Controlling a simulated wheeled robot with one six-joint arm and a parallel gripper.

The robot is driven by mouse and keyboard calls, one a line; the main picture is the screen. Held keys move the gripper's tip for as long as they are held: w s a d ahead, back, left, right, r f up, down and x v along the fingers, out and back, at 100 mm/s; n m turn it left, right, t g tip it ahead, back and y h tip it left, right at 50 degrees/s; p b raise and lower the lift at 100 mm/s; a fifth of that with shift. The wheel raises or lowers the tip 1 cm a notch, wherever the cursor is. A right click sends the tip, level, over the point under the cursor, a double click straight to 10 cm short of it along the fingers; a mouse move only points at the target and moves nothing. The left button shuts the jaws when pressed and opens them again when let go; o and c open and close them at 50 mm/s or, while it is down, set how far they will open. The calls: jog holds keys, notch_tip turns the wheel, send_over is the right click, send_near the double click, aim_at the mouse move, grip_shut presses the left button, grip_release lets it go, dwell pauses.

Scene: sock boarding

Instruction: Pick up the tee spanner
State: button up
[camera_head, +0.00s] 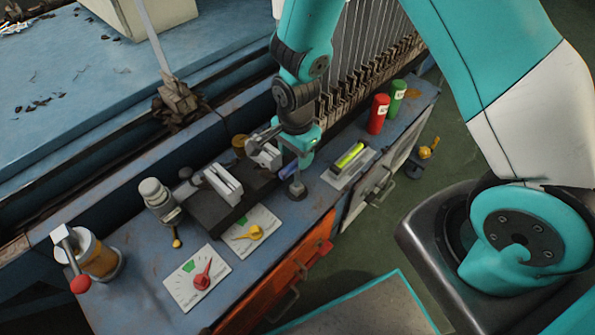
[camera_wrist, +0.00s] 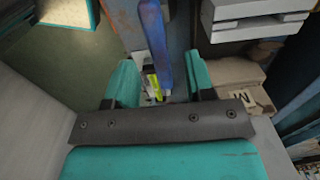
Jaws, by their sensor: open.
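A blue bar (camera_head: 288,169), which looks like the tee spanner's handle, shows just below my gripper (camera_head: 302,155) in the head view. A dark upright piece with a round foot (camera_head: 297,188) stands beside it; I cannot tell whether the two are joined. In the wrist view the blue bar (camera_wrist: 153,38) runs from the top edge down toward the gap between my teal fingers (camera_wrist: 162,88). My gripper is open, with a finger on each side of the bar's near end. Contact cannot be told.
A vise with pale jaws (camera_head: 222,184) stands left of my gripper. A tray (camera_head: 335,178) with a yellow-green stick (camera_head: 349,156) lies to the right. Red (camera_head: 378,114) and green (camera_head: 397,98) cylinders stand behind it. Two dial plates (camera_head: 182,291) lie at the front.

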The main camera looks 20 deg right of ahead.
aim_at(296, 160)
notch_tip(296, 160, down, 5)
jog(key=shift+d+f+b, duration=0.1)
jog(key=shift+b, duration=0.5)
jog(key=shift+w, duration=0.1)
grip_shut()
